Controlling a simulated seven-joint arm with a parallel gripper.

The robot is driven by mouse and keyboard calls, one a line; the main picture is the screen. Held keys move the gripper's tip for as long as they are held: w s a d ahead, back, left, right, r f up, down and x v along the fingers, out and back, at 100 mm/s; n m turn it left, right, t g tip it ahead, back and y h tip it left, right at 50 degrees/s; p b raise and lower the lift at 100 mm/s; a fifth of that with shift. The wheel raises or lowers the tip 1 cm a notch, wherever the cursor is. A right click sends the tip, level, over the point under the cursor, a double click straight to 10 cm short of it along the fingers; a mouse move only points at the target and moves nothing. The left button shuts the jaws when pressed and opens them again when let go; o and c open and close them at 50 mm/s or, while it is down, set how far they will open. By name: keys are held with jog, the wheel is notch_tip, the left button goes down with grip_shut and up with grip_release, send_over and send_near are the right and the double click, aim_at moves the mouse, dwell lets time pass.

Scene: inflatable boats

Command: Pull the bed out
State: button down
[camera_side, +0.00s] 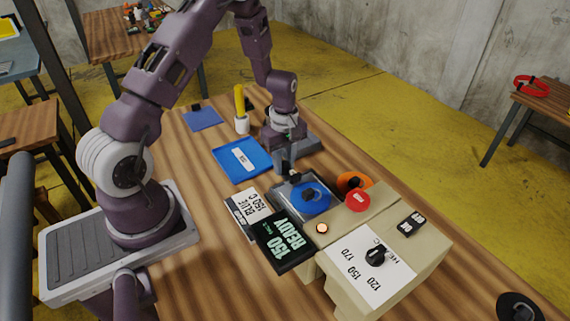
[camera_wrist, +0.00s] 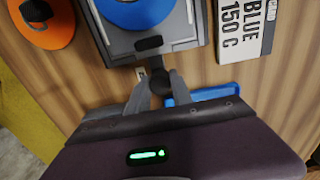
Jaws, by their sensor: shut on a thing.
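In the wrist view the bed (camera_wrist: 190,38) sits at the top, with the blue disc (camera_wrist: 133,12) partly cut off. A stem with a dark round knob (camera_wrist: 161,79) comes off the bed's edge towards me. My gripper (camera_wrist: 152,90) is shut on this knob. In the side view my gripper (camera_side: 287,168) is at the bed's far end; the arm hides part of the grip.
A display (camera_side: 283,240) reads "150 READY". A card (camera_side: 248,211) reads "BLUE 150 C". A dial (camera_side: 376,257) is on the press top.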

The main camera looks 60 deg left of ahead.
jog(key=c, duration=1.5)
grip_release()
jog(key=shift+a, duration=0.35)
jog(key=o, duration=0.4)
jog(key=shift+c, duration=0.2)
jog(key=shift+d, duration=0.1)
notch_tip(320, 180, up, 7)
jog(key=shift+r, duration=0.1)
